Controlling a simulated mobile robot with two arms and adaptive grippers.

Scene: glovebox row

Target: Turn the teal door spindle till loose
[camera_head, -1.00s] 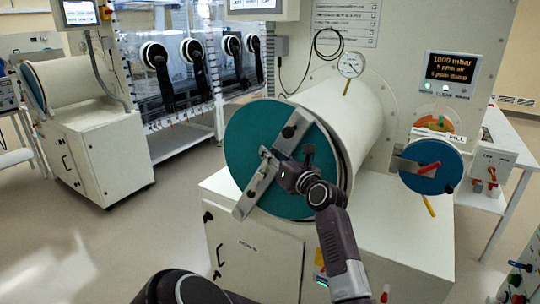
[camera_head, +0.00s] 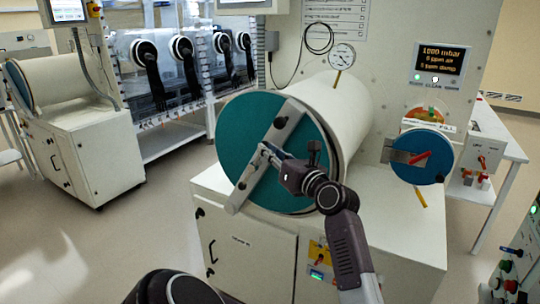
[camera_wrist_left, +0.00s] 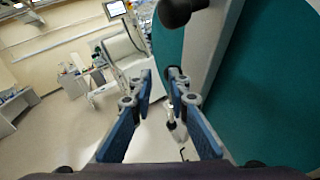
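The round teal door (camera_head: 240,130) closes the front end of a white cylinder and faces me. A grey crossbar (camera_head: 248,188) runs slantwise over it, with a dark knob near its upper end (camera_head: 281,122). My left gripper (camera_head: 266,152) is at the bar's middle, where the spindle sits; gripper and bar hide most of the spindle. In the left wrist view the two blue-padded fingers (camera_wrist_left: 160,78) stand apart, with floor visible between them. The right fingertip is close to the bar's edge (camera_wrist_left: 205,60); I cannot tell whether it touches. My right gripper is out of view.
A smaller blue door (camera_head: 425,168) with a red handle is at the right, below a lit display (camera_head: 442,61). A gauge (camera_head: 342,56) sits above the cylinder. The white cabinet (camera_head: 250,255) stands below the teal door. Open floor lies to the left.

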